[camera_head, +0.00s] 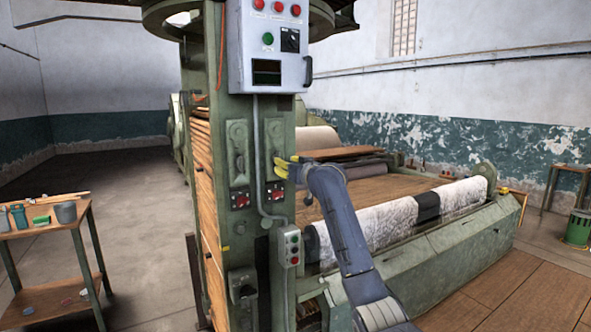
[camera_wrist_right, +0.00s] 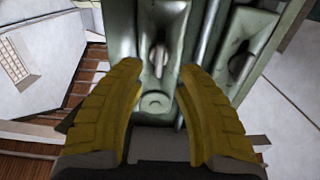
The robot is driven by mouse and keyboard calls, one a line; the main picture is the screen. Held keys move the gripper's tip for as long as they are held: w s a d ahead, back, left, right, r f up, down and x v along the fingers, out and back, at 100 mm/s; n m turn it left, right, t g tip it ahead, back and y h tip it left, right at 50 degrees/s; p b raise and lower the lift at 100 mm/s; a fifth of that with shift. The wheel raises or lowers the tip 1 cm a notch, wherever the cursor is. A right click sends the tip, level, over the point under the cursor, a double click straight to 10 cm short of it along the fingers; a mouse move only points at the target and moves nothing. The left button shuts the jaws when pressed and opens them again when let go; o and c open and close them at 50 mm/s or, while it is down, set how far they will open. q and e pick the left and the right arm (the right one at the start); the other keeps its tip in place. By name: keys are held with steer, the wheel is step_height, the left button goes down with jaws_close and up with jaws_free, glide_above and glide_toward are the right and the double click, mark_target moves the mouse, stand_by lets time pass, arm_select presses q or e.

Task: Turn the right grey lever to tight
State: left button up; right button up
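The right grey lever's plate (camera_head: 276,134) is on the green machine post, just above my right gripper (camera_head: 283,167); the gripper partly hides the lever in the head view. In the right wrist view the grey lever (camera_wrist_right: 160,58) stands on its plate beyond the fingertips. My right gripper (camera_wrist_right: 155,80) is open, its yellow fingers apart on either side of the lower part of the plate, with nothing held between them. The left grey lever (camera_head: 239,164) is on a matching plate beside it. It also shows in the right wrist view (camera_wrist_right: 237,62). My left gripper is out of view.
A control box (camera_head: 266,45) with buttons is above the levers, and a small button box (camera_head: 290,246) below. A grey conduit (camera_head: 257,160) runs between the lever plates. A wooden side table (camera_head: 50,235) with tools stands at left. The floor between is clear.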

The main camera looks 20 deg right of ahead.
steer(key=s+d, duration=0.1)
steer(key=s, duration=0.5)
stand_by(0.6)
